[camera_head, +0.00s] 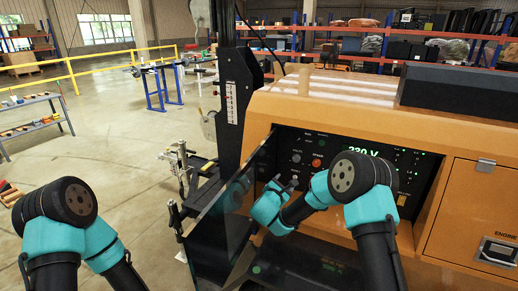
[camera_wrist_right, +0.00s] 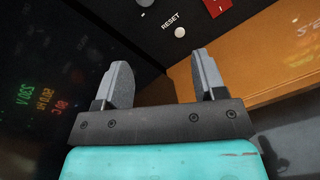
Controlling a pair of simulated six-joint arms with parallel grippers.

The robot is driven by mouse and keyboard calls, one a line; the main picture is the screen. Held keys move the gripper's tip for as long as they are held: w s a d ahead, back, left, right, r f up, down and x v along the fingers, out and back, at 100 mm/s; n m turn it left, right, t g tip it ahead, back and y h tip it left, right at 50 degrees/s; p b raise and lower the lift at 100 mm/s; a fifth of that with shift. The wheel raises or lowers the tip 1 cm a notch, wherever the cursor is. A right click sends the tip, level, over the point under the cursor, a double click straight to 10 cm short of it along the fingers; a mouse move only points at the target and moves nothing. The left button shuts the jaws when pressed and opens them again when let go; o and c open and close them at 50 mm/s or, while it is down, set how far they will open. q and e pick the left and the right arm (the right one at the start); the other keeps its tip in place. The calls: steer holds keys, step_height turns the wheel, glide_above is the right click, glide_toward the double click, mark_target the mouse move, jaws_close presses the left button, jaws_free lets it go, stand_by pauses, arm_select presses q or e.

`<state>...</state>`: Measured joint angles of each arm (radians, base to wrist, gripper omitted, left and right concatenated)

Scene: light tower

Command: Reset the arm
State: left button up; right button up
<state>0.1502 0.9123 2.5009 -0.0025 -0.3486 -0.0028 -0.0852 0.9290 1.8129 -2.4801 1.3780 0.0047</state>
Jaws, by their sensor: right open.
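The control panel (camera_head: 330,148) is a dark recess in the orange light tower housing (camera_head: 300,105), with a lit green "230 V" readout. My right gripper (camera_head: 285,182) is in front of the panel's lower left part. In the right wrist view my right gripper (camera_wrist_right: 160,70) is open, with nothing between its fingers. A small round white button (camera_wrist_right: 180,32) under the word RESET lies beyond the fingers, a little right of the middle of the gap. The fingers appear apart from it. Of my left arm only links show in the head view; its gripper is out of view.
A dark glassy door (camera_head: 225,205) stands open left of the panel, close to my right gripper. A red switch (camera_wrist_right: 217,6) and a dark knob (camera_wrist_right: 145,3) flank the RESET label. A drawer-like orange door with a latch (camera_head: 497,252) is at right. The floor at left is mostly free.

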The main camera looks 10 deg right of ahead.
steer(key=s+d+f+m+g+y, duration=0.1)
steer(key=s+f+m+g+y, duration=0.1)
steer(key=s+f+m+g, duration=0.2)
steer(key=s+d+f+m+g+y, duration=0.2)
steer(key=s+f+m+g, duration=0.2)
steer(key=s+f, duration=0.6)
steer(key=s+d+f+m+g+y, duration=0.2)
steer(key=s+f+m+g, duration=0.2)
steer(key=s, duration=0.7)
step_height(320, 180, down, 3)
steer(key=shift+s+d+f+g+y, duration=0.15)
steer(key=shift+g+y, duration=0.15)
steer(key=shift+g, duration=1)
steer(key=s+f+m+y, duration=0.3)
steer(key=s+m, duration=0.3)
steer(key=s, duration=0.2)
steer(key=s+a+f+m+t+y, duration=0.1)
steer(key=s+f+m+y, duration=0.2)
steer(key=s+m, duration=0.4)
steer(key=shift+s+f+y, duration=0.3)
steer(key=shift+s+f, duration=0.2)
steer(key=shift+s, duration=0.75)
steer(key=shift+a, duration=0.1)
